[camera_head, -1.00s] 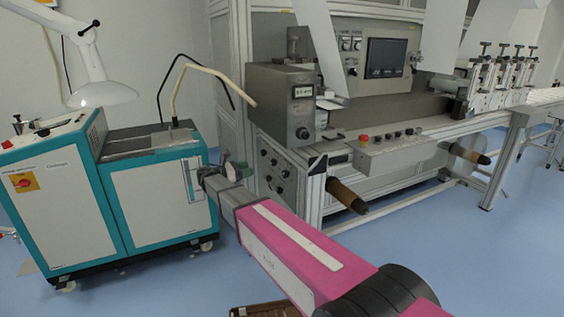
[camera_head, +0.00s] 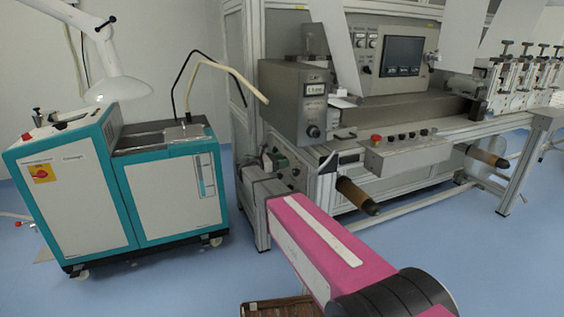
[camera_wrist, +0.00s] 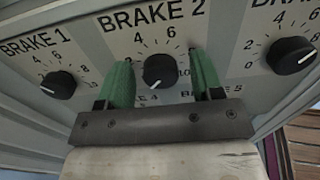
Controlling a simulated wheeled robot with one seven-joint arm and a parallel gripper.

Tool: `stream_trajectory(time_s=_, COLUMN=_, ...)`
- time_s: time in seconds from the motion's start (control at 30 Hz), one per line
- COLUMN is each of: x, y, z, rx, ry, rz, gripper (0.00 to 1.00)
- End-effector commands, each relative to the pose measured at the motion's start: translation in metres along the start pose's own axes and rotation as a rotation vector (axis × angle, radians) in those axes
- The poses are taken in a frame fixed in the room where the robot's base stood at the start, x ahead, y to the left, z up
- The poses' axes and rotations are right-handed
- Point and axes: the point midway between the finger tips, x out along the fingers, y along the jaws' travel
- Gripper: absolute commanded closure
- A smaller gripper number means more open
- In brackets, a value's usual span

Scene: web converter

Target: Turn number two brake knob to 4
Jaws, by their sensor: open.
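In the wrist view the brake 2 knob (camera_wrist: 160,70) is round and black, on a grey panel under the "BRAKE 2" label. Its white mark points to the lower left, away from the printed 4 above left of the knob. My gripper (camera_wrist: 163,70) is open, with one green finger on each side of the knob. Small gaps seem to show; contact cannot be told. The left finger hides part of the scale. In the head view my gripper (camera_head: 275,160) is at the machine's lower left panel, and the brake 2 knob cannot be made out there.
The brake 1 knob (camera_wrist: 58,84) is on the left and another black knob (camera_wrist: 290,55) on the right, close to my fingers. A brown roller (camera_head: 358,195) sticks out right of my arm. A teal and white cabinet (camera_head: 165,195) stands to the left.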

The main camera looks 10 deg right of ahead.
Motion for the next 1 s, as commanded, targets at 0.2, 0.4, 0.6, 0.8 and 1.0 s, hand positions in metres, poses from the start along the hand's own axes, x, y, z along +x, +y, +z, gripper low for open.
stream_trajectory(time_s=0.2, x=0.0036, y=0.0, z=0.0, rx=0.0, ry=0.0, rz=0.0, gripper=0.4)
stream_trajectory(time_s=0.4, x=0.0033, y=0.0, z=0.0, rx=0.0, ry=0.0, rz=0.0, gripper=0.62)
stream_trajectory(time_s=0.6, x=0.0032, y=0.0, z=0.0, rx=0.0, ry=0.0, rz=0.0, gripper=0.89)
stream_trajectory(time_s=0.8, x=0.0031, y=-0.0001, z=0.0, rx=0.021, ry=0.0, rz=0.0, gripper=0.89)
stream_trajectory(time_s=1.0, x=0.0031, y=-0.0004, z=-0.0001, rx=0.106, ry=0.0, rz=0.0, gripper=0.89)
